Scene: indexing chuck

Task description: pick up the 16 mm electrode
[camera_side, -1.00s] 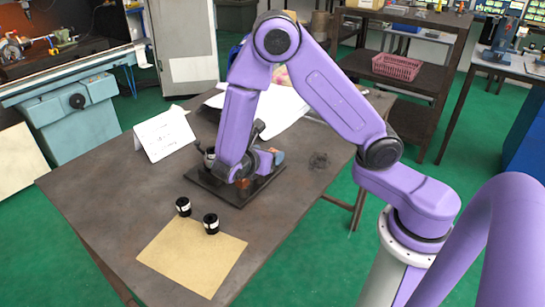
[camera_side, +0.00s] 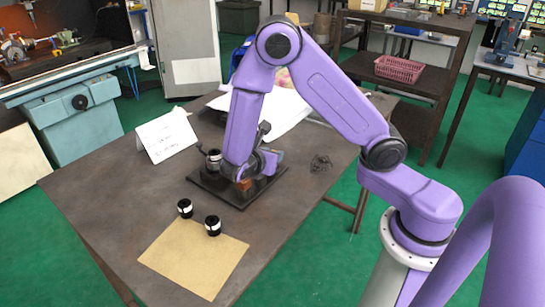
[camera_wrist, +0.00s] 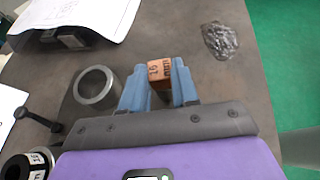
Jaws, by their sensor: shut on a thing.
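The 16 mm electrode is a small copper-brown block (camera_wrist: 159,71) with "16" marked on its face. In the wrist view it sits between the blue fingertips of my gripper (camera_wrist: 160,78), which is shut on it. In the side view my wrist hides the fingers, low over a dark base plate (camera_side: 217,191). A copper-brown block (camera_side: 243,184) shows at my wrist there; I cannot tell whether it is the same one. The underside of the held electrode is hidden by the fingers.
A steel ring (camera_wrist: 97,87) stands left of my fingers. Two black collars with white labels (camera_side: 185,208) (camera_side: 212,225) stand by a tan sheet (camera_side: 190,262). A white card (camera_side: 166,136) stands behind. A dark wiry tangle (camera_side: 321,163) lies on bare table to the right.

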